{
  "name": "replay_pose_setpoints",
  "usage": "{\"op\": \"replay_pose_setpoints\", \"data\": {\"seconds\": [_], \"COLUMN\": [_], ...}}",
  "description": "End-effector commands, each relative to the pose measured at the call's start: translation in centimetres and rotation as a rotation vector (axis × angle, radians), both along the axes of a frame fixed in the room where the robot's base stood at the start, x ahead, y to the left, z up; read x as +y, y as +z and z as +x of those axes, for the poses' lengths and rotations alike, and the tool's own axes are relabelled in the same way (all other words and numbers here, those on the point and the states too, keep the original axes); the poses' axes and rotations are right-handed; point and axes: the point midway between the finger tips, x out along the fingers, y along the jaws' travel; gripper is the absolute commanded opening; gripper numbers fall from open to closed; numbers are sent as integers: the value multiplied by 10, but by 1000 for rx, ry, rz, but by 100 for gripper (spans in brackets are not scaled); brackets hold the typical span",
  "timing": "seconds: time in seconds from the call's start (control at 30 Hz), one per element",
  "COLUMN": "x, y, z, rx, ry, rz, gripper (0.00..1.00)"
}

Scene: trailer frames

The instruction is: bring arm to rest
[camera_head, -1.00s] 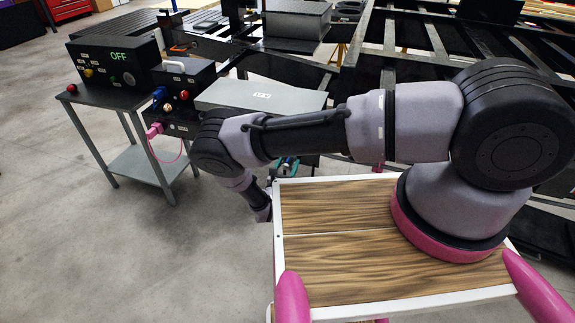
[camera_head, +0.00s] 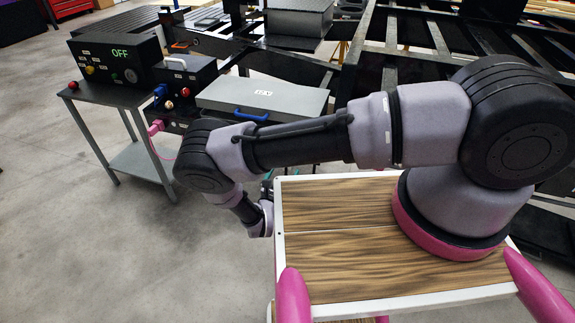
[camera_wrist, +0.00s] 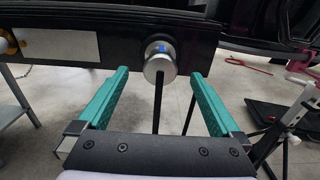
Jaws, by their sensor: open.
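My gripper (camera_wrist: 158,103) shows in the wrist view with its two teal fingers wide apart and nothing between them. Ahead of the fingers is a round silver knob (camera_wrist: 159,67) with a blue mark, on a black panel; the fingers look apart from it. In the head view my arm reaches left from its base on the wood-topped cart and bends down at the cart's left edge. There the gripper is mostly hidden behind the arm and cart.
A grey case (camera_head: 262,98) with a blue handle lies beyond my arm. A black frame (camera_head: 420,70) fills the back right. Floor at the lower left is clear.

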Motion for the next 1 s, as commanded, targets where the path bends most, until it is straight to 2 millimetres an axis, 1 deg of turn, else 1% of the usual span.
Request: {"op": "replay_pose_setpoints", "data": {"seconds": [0.03, 0.1, 0.23, 0.33, 0.47, 0.57, 0.67, 0.83, 0.87, 0.9, 0.97, 1.0], "x": [4, 8, 12, 13, 14, 15, 13, -1, -5, -10, -18, -23], "y": [0, 0, 0, 0, 3, 16, 46, 115, 127, 143, 167, 183], "z": [-9, -19, -31, -34, -34, -29, -18, 0, 3, 6, 10, 12], "rx": [0, 0, 0, 0, -1, -3, -10, -20, -23, -27, -32, -37], "ry": [2, 2, 0, -1, -9, -59, -170, -433, -479, -541, -630, -689], "rz": [0, 0, 0, 0, 6, 44, 125, 321, 357, 405, 478, 528], "gripper": [100, 100, 100, 100, 100, 100, 100, 100, 100, 100, 100, 100]}}
